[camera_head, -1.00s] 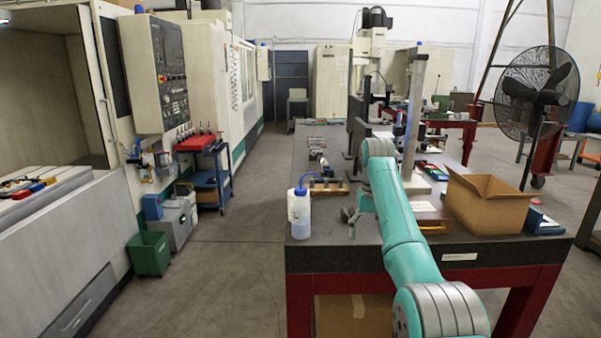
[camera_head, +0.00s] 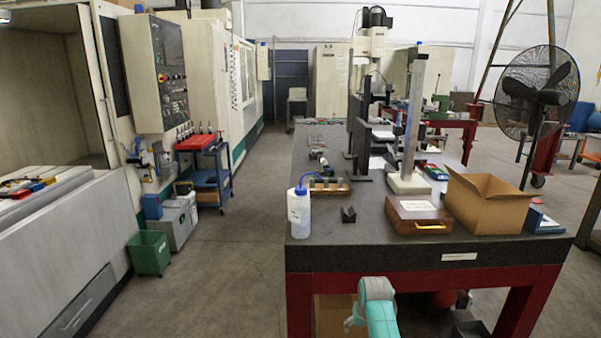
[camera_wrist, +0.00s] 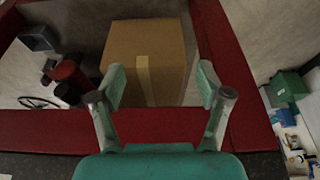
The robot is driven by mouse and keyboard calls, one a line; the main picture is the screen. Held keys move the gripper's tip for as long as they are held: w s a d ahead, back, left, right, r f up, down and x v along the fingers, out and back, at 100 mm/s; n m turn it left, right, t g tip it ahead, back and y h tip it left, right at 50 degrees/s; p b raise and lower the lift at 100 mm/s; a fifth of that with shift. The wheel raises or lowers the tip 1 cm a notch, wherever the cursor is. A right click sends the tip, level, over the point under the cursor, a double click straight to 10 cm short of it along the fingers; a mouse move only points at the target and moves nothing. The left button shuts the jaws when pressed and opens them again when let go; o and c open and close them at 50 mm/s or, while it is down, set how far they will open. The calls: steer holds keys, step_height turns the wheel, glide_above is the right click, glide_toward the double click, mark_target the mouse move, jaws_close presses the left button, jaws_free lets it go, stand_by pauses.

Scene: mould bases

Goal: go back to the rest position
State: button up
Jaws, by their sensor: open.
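My gripper (camera_wrist: 162,88) is open and empty in the wrist view, its two fingers spread apart. Beyond the fingers are the red frame of the table and a closed cardboard box (camera_wrist: 145,50) under it. In the head view my arm shows low at the bottom centre, in front of the table (camera_head: 345,250) and below its top; the fingertips are hidden there.
A green bin (camera_head: 149,253) stands on the floor at left. The aisle between is clear.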

steer(key=s+f+t, duration=0.3)
steer(key=s+f, duration=1.3)
steer(key=s+f+t, duration=0.2)
steer(key=s, duration=1.5)
steer(key=s+r+t, duration=0.2)
steer(key=s+r, duration=0.3)
steer(key=s, duration=0.5)
steer(key=s+r+t, duration=0.1)
steer(key=s+r, duration=0.3)
steer(key=s, duration=0.5)
steer(key=s+r+t, duration=0.1)
steer(key=s+r, duration=0.5)
steer(key=r, duration=0.4)
steer(key=s+r+t, duration=0.2)
steer(key=s+r, duration=0.4)
steer(key=r, duration=0.4)
steer(key=shift+s, duration=0.4)
